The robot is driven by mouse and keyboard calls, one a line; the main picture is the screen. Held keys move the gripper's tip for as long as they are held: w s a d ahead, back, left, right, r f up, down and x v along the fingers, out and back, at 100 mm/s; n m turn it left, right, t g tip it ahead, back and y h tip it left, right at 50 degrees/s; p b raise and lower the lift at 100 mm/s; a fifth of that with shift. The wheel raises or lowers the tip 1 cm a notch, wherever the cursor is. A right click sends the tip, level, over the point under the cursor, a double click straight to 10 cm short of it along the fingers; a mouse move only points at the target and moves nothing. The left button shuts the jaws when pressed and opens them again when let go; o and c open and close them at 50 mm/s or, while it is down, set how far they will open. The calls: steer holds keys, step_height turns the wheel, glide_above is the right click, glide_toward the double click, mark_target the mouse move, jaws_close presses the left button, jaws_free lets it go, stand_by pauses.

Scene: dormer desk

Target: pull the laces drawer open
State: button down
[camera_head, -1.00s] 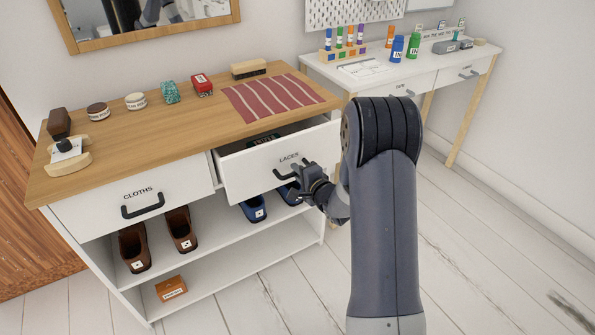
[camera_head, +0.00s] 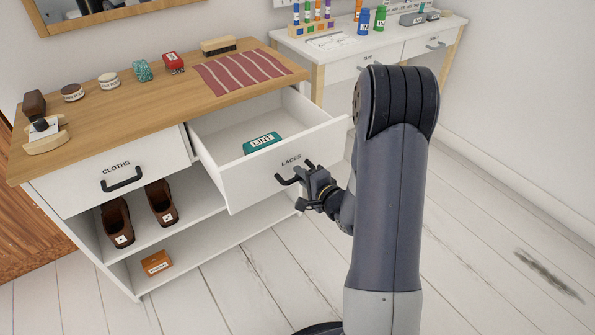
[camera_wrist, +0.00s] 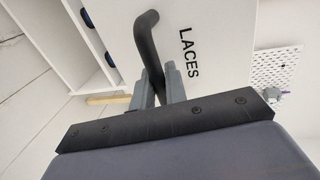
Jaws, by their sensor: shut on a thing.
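The laces drawer (camera_head: 240,185) stands well out from the white cabinet. Its label and dark handle (camera_head: 287,180) are on the front. A teal box (camera_head: 262,143) lies inside it. My gripper (camera_head: 306,180) is at the right part of the handle, shut on it. In the wrist view the dark bent handle (camera_wrist: 147,38) runs down between my two grey fingers (camera_wrist: 160,85), beside the LACES lettering on the drawer front (camera_wrist: 215,50). The part of the handle inside the grip is partly hidden by the fingers.
The cloths drawer (camera_head: 85,187) is shut on the left. Brown shoes (camera_head: 162,202) and an orange box (camera_head: 156,262) are on the shelves below. Tins, brushes and a striped cloth (camera_head: 245,72) lie on the wooden top. A white desk (camera_head: 340,50) stands behind right. The floor in front is clear.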

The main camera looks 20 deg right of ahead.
stand_by(0.3)
steer(key=c, duration=1.5)
jaws_free()
steer(key=shift+s, duration=0.1)
steer(key=p+v, duration=0.1)
steer(key=v, duration=0.9)
steer(key=shift+s+d, duration=0.15)
steer(key=shift+s, duration=0.2)
steer(key=b+x, duration=0.1)
steer(key=x, duration=1)
steer(key=shift+w+r, duration=0.1)
steer(key=shift+w, duration=0.1)
